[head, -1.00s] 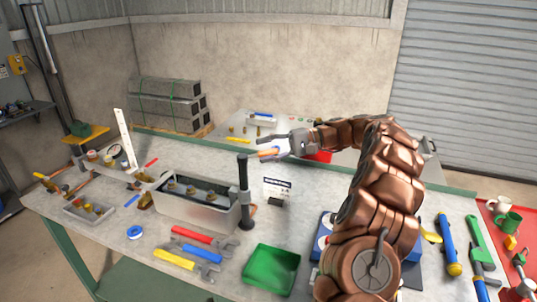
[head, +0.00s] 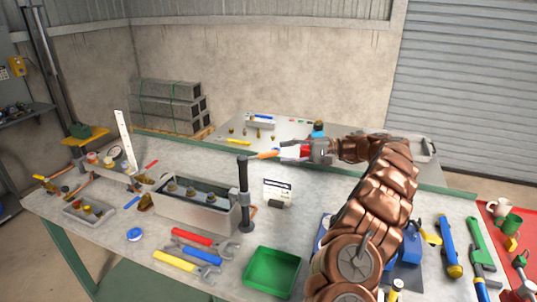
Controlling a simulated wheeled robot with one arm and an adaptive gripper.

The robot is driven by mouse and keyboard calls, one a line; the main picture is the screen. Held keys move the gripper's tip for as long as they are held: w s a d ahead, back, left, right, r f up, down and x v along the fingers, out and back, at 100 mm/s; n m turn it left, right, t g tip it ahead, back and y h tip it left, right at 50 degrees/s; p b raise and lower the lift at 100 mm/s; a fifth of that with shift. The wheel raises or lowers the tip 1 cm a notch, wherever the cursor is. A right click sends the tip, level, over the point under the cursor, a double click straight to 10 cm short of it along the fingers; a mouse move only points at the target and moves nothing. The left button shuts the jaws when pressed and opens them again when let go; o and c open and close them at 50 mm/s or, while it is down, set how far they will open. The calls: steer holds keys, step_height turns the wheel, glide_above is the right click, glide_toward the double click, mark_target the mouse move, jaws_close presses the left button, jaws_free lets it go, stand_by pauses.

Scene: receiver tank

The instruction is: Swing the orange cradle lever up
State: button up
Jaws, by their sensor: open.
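The orange cradle lever (head: 264,155) sticks out to the right from the top of a dark upright post (head: 244,182), close to level and tilted slightly up at its right end. My gripper (head: 288,152) is open at the lever's right end, with its fingers pointing left. The lever's tip overlaps the fingers in the picture; I cannot tell if they touch. The post stands at the right end of a grey tank (head: 190,212) with several brass fittings inside.
A small white sign (head: 277,189) stands below my gripper. A green tray (head: 270,271) and red, blue and yellow wrenches (head: 191,236) lie in front. A second table (head: 225,135) with small parts is behind. The bench between sign and tray is clear.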

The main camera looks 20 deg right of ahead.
mark_target(277, 153)
steer(key=shift+p+x, duration=0.8)
steer(key=shift+x, duration=1.55)
steer(key=shift+w+a+f, duration=0.1)
steer(key=shift+w+a, duration=0.05)
steer(key=shift+a, duration=0.5)
jaws_close()
